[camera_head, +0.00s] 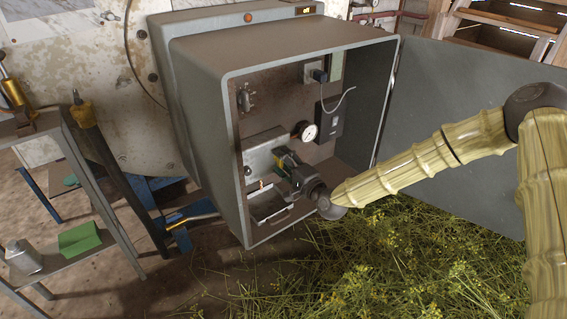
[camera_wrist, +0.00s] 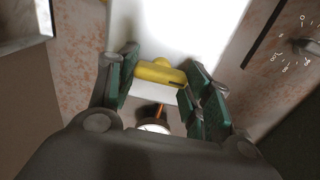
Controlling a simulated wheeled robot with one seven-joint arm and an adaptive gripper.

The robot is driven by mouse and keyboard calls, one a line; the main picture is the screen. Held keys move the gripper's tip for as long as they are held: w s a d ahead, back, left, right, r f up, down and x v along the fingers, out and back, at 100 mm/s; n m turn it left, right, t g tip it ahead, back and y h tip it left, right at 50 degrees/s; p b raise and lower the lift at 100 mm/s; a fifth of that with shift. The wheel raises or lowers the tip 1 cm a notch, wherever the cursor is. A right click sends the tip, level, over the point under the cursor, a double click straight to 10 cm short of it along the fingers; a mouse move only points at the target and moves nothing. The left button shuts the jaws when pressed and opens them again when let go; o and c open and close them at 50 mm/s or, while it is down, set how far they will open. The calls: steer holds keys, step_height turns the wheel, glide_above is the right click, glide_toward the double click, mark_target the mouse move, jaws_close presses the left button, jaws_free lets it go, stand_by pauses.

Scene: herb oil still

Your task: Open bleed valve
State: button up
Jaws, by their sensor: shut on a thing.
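A yellow valve handle (camera_wrist: 160,73) sits between the green-padded fingers of my gripper (camera_wrist: 158,82) in the wrist view. My gripper is shut on it, with a finger at each end of the handle. An orange-brown stem (camera_wrist: 159,110) and a round white part show below the handle. In the head view my gripper (camera_head: 284,164) reaches into the open grey cabinet (camera_head: 205,130), in front of a pale metal panel (camera_head: 262,150). The handle is mostly hidden there by the gripper.
A round pressure gauge (camera_head: 309,132) is close to the upper right of my gripper, beside a dark box (camera_head: 330,121). A shallow tray (camera_head: 268,208) is below. The cabinet door (camera_head: 450,115) stands open at right. Cut herbs (camera_head: 400,260) cover the floor in front.

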stand_by(0.5)
steer(key=o, duration=1)
steer(key=shift+s+d, duration=0.1)
steer(key=v, duration=1.1)
steer(key=shift+s+d, duration=0.2)
steer(key=shift+s, duration=0.1)
